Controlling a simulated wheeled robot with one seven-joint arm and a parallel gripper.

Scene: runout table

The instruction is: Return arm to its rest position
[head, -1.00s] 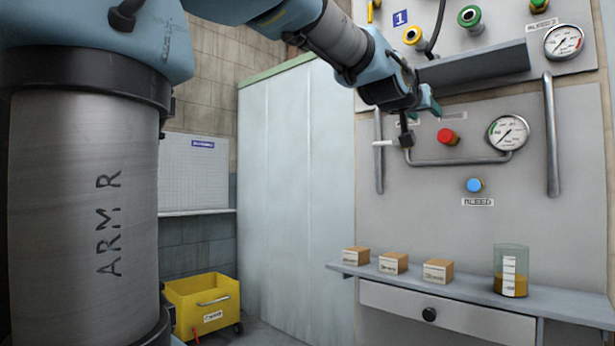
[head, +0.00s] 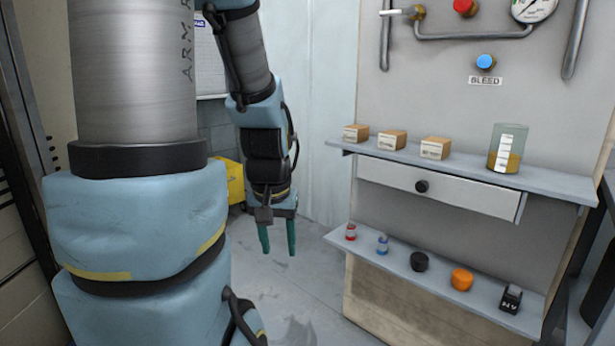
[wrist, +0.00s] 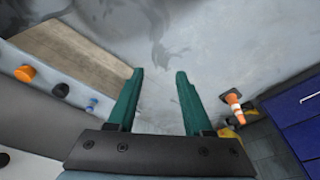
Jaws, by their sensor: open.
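My arm hangs folded down on the left of the head view, and my gripper (head: 278,240) points at the floor. Its two green fingers are apart with nothing between them. In the wrist view my gripper (wrist: 157,90) shows the same parted fingers over bare grey floor (wrist: 160,40). The gripper is to the left of the lower shelf (head: 400,262) and apart from it.
The upper shelf (head: 560,182) bears several boxes and a beaker (head: 505,150). The lower shelf bears small items, among them an orange knob (head: 462,279). A yellow bin (head: 236,180) is partly hidden behind my arm. A traffic cone (wrist: 233,103) stands on the floor.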

